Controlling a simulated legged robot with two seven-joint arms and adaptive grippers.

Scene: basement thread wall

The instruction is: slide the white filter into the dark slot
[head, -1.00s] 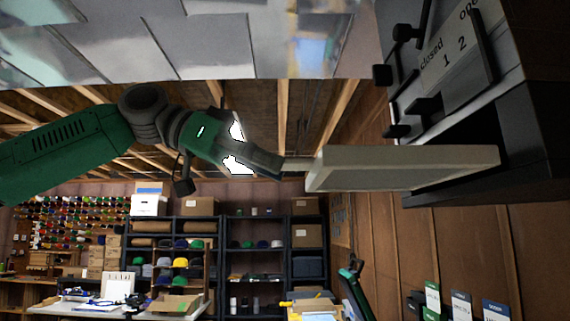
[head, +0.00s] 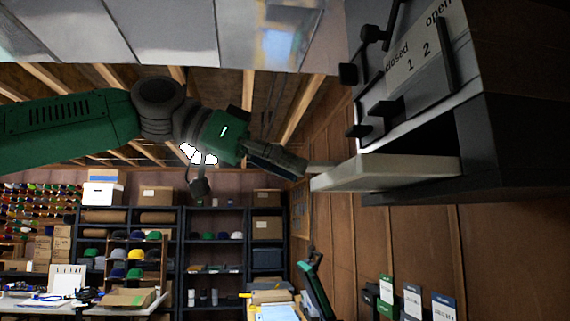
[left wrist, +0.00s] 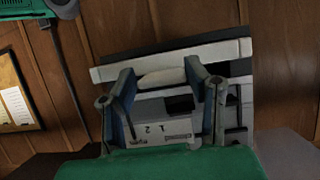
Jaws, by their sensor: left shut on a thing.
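The white filter (head: 385,172) is a flat pale panel with a handle tab at its left end. My left gripper (head: 305,166) is shut on that tab and holds the filter level. The filter's right part lies within the dark slot (head: 455,140) of the grey housing; its left part sticks out. In the left wrist view the filter (left wrist: 215,52) runs tilted across the slot opening, and the left gripper's fingers (left wrist: 160,80) stand on either side of the pale tab. How deep the filter sits is hidden.
The housing (head: 400,110) carries a plate marked "closed", "open", 1 and 2, with dark knobs. A silver duct (head: 170,35) runs overhead. Shelves (head: 215,250) with caps and boxes and a cluttered table (head: 80,305) stand farther back. A wooden wall is on the right.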

